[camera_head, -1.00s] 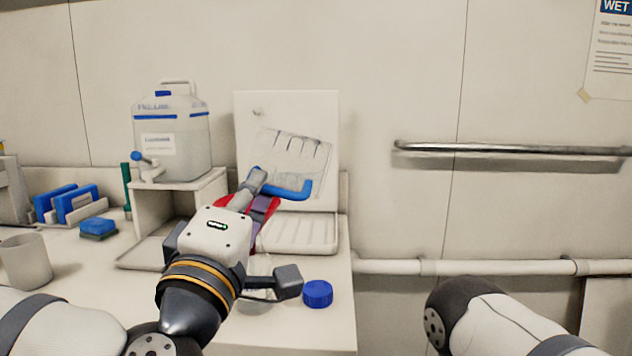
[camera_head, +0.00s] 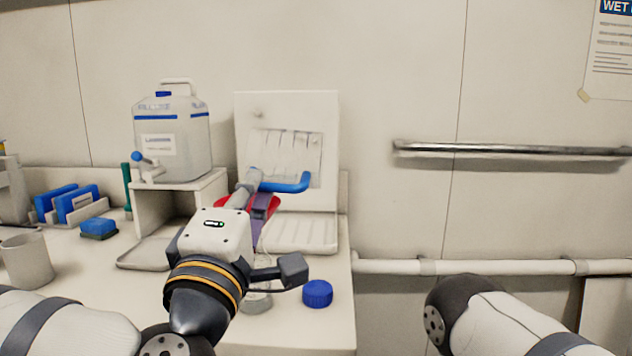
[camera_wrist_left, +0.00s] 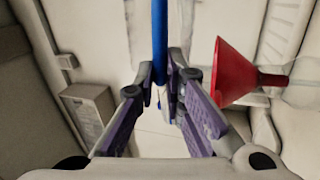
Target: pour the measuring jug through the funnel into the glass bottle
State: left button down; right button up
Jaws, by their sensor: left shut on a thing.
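My left gripper (camera_head: 258,190) is shut on the blue handle (camera_head: 288,184) of the measuring jug. The jug (camera_head: 285,152) is clear, and only a faint outline shows against the white board, above the handle. In the left wrist view the handle (camera_wrist_left: 160,40) runs up between the purple fingers (camera_wrist_left: 165,105). The red funnel (camera_head: 270,203) is mostly hidden behind the gripper; the left wrist view shows its cone (camera_wrist_left: 232,75) beside the fingers. The clear glass bottle (camera_head: 257,302) is largely hidden by my wrist. My right gripper is out of view.
A blue cap (camera_head: 317,293) lies near the counter's right edge. A white drying board (camera_head: 330,120) stands behind. A carboy (camera_head: 185,150) sits on a stand at left, with a tray (camera_head: 140,258), a blue sponge (camera_head: 98,227) and a beaker (camera_head: 25,262) nearby.

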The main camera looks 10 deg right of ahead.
pick_arm(q)
jog(key=shift+r, duration=0.15)
dwell(0.3)
jog(key=shift+n+y, duration=0.4)
jog(key=shift+n, duration=0.3)
jog(key=shift+a+r+n, duration=0.15)
jog(key=shift+r+n, duration=0.05)
jog(key=shift+n, duration=0.5)
